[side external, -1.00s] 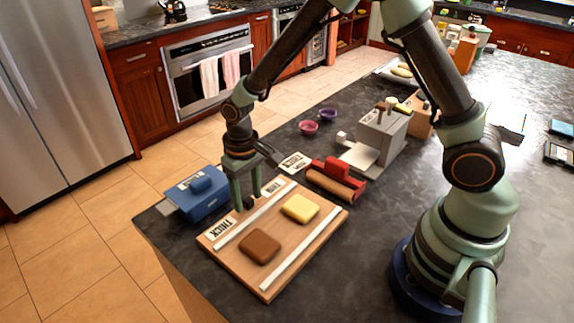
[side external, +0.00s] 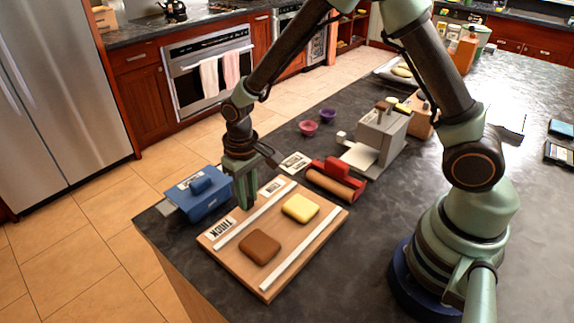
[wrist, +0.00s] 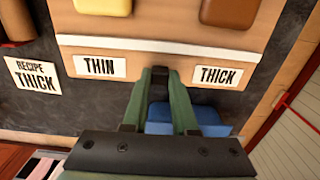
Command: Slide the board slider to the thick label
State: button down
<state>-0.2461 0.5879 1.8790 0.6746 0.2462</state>
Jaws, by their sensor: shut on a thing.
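The wooden board (side external: 274,275) lies on the dark counter with two white rails along it. Its THICK label (side external: 219,228) is at the near left end and its THIN label (side external: 274,187) at the far end; both also show in the wrist view, THICK (wrist: 215,76) right and THIN (wrist: 98,66) left. My gripper (side external: 246,204) is low at the board's left edge, between the labels. Its fingers (wrist: 159,74) are shut on a small dark piece at the rail, seemingly the slider, mostly hidden by the fingers. A RECIPE THICK card (wrist: 33,75) lies beside the board.
A brown block (side external: 260,246) and a yellow block (side external: 300,208) sit between the rails. A blue box (side external: 205,204) stands close to my gripper's left. A red roller tool (side external: 337,181) and a grey machine (side external: 380,138) are beyond the board.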

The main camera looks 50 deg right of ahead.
aim_at(241, 213)
dwell(0.9)
jog(key=shift+a, duration=1.3)
jog(key=c, duration=0.7)
grip_release()
jog(key=shift+r, duration=0.15)
notch_tip(241, 213, up, 12)
jog(key=shift+f, duration=0.1)
